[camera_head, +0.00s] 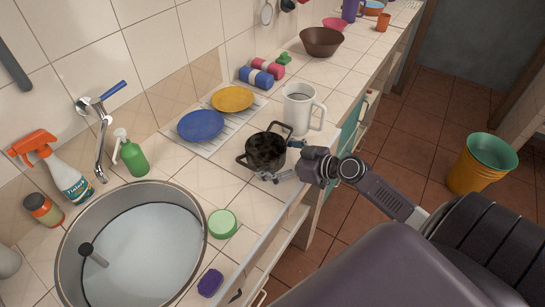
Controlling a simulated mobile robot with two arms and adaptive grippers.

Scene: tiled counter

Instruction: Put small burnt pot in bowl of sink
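The small burnt pot (265,151), dark with a blackened inside and handles, stands upright on the tiled counter between the plates and the front edge. The round metal sink bowl (193,205) is at the lower left, with grey-looking contents and a dark upright plug-like piece in it. My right gripper (272,177) reaches in from the right, low at the pot's near right side. Its fingers are small and partly lost against the pot, so whether they touch it or how far apart they are is unclear. My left gripper is out of view.
A white pitcher (298,108) stands close behind the pot. Blue (200,125) and yellow (232,99) plates lie beyond it. A green round sponge (222,223) and purple soap (210,283) lie beside the sink. The faucet (101,140) rises behind the bowl.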

